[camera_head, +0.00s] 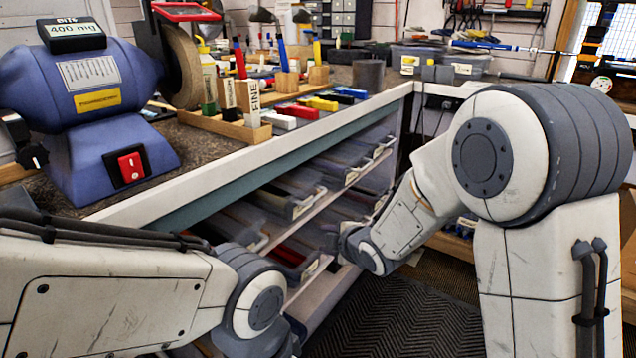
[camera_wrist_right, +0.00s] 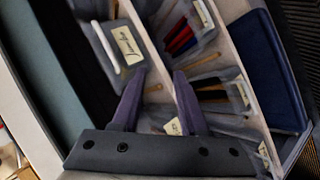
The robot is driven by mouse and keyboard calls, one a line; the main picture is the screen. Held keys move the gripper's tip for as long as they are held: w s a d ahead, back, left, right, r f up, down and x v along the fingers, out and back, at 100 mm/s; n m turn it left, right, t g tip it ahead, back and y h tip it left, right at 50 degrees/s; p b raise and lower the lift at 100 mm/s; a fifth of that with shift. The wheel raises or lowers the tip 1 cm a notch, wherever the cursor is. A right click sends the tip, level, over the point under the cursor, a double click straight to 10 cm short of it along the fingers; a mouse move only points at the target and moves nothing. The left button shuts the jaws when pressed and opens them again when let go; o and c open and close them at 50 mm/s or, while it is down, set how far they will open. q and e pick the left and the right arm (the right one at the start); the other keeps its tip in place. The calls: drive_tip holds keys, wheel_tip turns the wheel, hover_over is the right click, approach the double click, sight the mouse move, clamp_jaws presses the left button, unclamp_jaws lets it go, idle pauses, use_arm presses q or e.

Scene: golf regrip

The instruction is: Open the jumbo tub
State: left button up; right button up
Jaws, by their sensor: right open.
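The tub whose label looks like "Jumbo" (camera_wrist_right: 127,42) shows at the upper left of the right wrist view. It is a grey, see-through tub with a pale handle bar beside the label. My right gripper (camera_wrist_right: 158,76) is open, its two purplish fingers pointing toward the row of tubs. The labelled front lies just beyond and left of the fingertips, and nothing is held. In the head view the right gripper is dark and partly hidden against the shelves. I cannot tell which tub is the jumbo one there. My left gripper is below the picture's edge.
Several clear tubs (camera_head: 302,203) sit on shelves under the bench. More tubs with coloured contents (camera_wrist_right: 180,38) show in the right wrist view. A blue grinder (camera_head: 85,85) and a wooden block with bottles (camera_head: 225,125) stand on the bench. The ribbed floor mat (camera_head: 395,320) is clear.

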sight(316, 198)
drive_tip(key=w+d+r+n+t+y+p, duration=0.2)
drive_tip(key=w+r+n+t+y, duration=0.1)
drive_tip(key=w+n, duration=0.3)
drive_tip(key=shift+t, duration=0.3)
drive_tip(key=x, duration=1)
drive_tip(key=shift+w+r+b, duration=0.15)
drive_tip(key=shift+b, duration=0.25)
use_arm(q)
wheel_tip(316, 198, up, 2)
drive_tip(key=shift+s+r, duration=0.1)
drive_tip(key=shift+r, duration=0.05)
use_arm(e)
clamp_jaws()
